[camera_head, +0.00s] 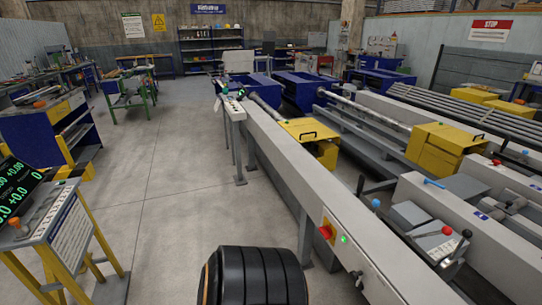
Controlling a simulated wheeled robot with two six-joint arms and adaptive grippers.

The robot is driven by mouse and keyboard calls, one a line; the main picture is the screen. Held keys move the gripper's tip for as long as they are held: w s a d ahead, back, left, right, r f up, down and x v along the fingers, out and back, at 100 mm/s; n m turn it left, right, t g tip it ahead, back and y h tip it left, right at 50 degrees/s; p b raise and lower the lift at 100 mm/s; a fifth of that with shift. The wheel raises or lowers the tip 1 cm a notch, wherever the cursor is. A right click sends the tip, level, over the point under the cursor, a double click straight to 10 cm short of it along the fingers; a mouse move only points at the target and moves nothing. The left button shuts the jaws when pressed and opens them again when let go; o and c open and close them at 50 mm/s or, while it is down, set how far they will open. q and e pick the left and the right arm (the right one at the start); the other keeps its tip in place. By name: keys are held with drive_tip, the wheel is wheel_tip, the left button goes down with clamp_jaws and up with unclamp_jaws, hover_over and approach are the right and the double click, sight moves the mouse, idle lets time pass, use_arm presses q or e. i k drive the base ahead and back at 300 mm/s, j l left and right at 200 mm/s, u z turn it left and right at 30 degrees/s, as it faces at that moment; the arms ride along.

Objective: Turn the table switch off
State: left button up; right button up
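The table switch (326,230) is a red knob on a yellow plate, on the near side face of the long grey runout table (285,150). A small green light (344,240) beside it is lit. The knob's exact angle is too small to read. Neither of my grippers shows in this view, so nothing of mine is seen touching the switch.
A black ribbed rounded body fills the bottom middle, in front of the table. At left stands a yellow-framed stand (50,225) with a green-digit display (14,190). A yellow cover (310,130) sits behind the table. The grey floor (165,190) at left-centre is clear.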

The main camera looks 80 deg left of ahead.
sight(326, 231)
drive_tip(key=u, duration=2)
